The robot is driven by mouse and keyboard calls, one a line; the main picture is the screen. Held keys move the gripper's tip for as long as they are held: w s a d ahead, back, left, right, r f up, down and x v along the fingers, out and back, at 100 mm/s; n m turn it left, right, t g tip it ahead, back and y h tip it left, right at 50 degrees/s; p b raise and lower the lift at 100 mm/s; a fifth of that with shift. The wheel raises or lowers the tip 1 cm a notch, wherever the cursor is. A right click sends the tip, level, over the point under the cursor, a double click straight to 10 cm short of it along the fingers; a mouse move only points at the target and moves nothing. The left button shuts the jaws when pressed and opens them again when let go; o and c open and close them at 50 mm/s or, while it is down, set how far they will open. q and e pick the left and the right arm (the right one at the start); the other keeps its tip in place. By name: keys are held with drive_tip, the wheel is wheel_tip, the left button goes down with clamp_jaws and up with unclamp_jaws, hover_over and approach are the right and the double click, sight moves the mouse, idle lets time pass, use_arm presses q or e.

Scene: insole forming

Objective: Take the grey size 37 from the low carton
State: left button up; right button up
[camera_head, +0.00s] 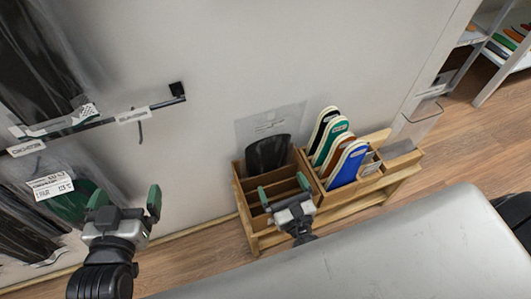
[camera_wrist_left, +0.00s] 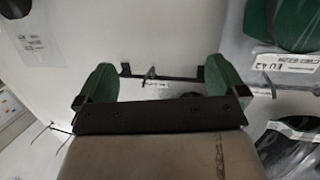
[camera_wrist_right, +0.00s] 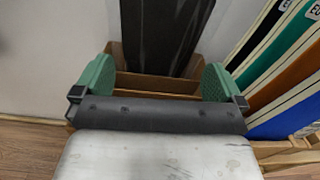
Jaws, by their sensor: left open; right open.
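The low carton (camera_head: 254,226) is a brown divided box standing low against the wall. A dark grey or black insole (camera_head: 268,153) in a clear bag stands upright in its back left compartment; its size is not readable. It also shows in the right wrist view (camera_wrist_right: 158,38), straight ahead between the fingers. My right gripper (camera_head: 283,190) is open and empty over the carton's left part, in front of the insole and apart from it. My left gripper (camera_head: 126,205) is open and empty, well left of the carton, in front of the wall.
Blue, orange, green and black insoles (camera_head: 347,163) stand in the carton's right part, close to my right gripper. Bagged insoles (camera_head: 70,203) hang on the wall at left, below a dark rail (camera_head: 98,124). A shelf (camera_head: 503,68) stands far right. Wooden floor (camera_head: 455,150) is clear.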

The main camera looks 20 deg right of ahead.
sight(271, 158)
drive_tip(key=w, duration=0.7)
drive_tip(key=shift+w+d+b, duration=0.1)
drive_tip(key=shift+w+b, duration=0.2)
use_arm(q)
drive_tip(key=shift+w+d+r+t, duration=0.15)
drive_tip(key=shift+r+t, duration=0.35)
drive_tip(key=shift+w+d+r+t, duration=0.15)
drive_tip(key=shift+r+t, duration=0.35)
use_arm(e)
drive_tip(key=shift+c, duration=0.3)
drive_tip(key=c, duration=0.7)
drive_tip(key=shift+r, duration=0.1)
